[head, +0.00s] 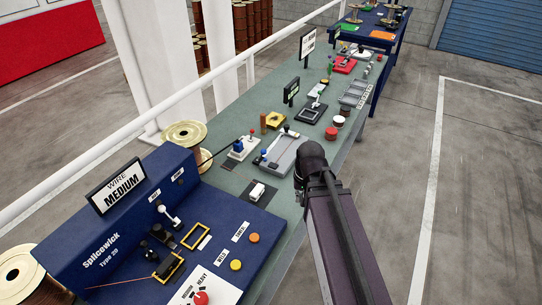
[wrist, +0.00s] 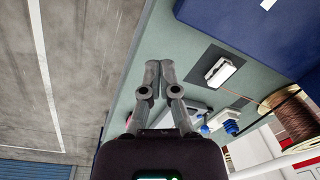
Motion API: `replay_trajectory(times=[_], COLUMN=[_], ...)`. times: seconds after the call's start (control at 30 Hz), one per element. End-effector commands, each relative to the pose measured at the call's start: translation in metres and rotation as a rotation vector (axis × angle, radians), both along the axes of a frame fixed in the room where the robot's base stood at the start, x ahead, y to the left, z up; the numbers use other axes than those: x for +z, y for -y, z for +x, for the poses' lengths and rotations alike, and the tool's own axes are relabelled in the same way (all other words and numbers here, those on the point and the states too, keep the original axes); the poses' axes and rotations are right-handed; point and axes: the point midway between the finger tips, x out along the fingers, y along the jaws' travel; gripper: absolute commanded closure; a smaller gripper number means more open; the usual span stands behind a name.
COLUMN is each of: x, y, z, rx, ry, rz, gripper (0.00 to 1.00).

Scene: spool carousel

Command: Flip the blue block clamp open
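A small blue part (head: 262,153), which looks like the blue block clamp, sits at the left edge of a grey tray (head: 283,158) on the green bench. In the wrist view the blue part (wrist: 232,127) stands right of my fingers, beside the grey tray; whether it is open or closed is too small to tell. My gripper (wrist: 159,63) points over the bench near its edge, with its fingertips together and nothing between them. In the head view my arm hides the gripper's fingers.
A white block on a dark mat (head: 258,192) lies nearer than the tray. The blue Splicewick machine (head: 95,235) fills the near end. A copper spool (wrist: 290,115) is at the right in the wrist view.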

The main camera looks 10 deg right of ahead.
Motion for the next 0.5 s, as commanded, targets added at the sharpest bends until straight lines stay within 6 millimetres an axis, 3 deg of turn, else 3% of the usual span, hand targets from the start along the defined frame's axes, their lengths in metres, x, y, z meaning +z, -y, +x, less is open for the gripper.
replay_trajectory(times=[0.5], x=[-0.044], y=[-0.002], z=[0.095], rx=[-0.615], ry=[-0.047], rz=[0.362], gripper=[1.00])
